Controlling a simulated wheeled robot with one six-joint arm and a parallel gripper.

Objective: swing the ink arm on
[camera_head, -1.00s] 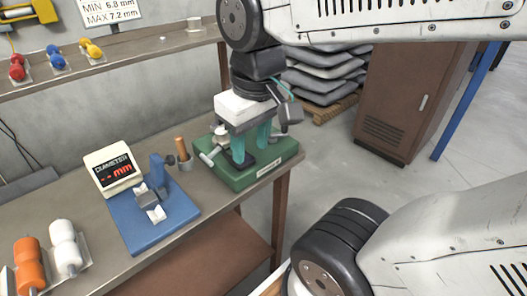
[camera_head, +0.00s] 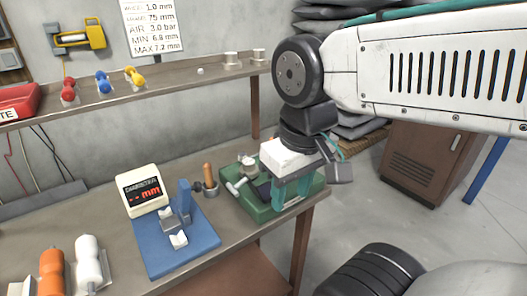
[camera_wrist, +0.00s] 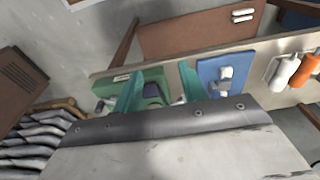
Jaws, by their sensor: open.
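The green machine (camera_head: 258,213) stands at the right end of the bench. A pale bar-like lever (camera_head: 236,185) and a round light knob (camera_head: 247,163) show at its left side, with a dark block on its top. I cannot tell for sure which part is the ink arm. My gripper (camera_head: 291,195) points down at the machine's right part, its teal fingers apart with nothing seen between them. The fingers cover part of the machine. In the wrist view the green machine (camera_wrist: 112,86) lies beyond and between the open fingers; contact cannot be told.
A blue gauge stand (camera_head: 160,252) and the diameter display (camera_head: 143,190) stand left of the machine. A copper-coloured rod in a dark holder (camera_head: 209,185) is close by. Orange (camera_head: 52,272) and white (camera_head: 88,262) spools lie front left. A shelf (camera_head: 215,78) runs behind.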

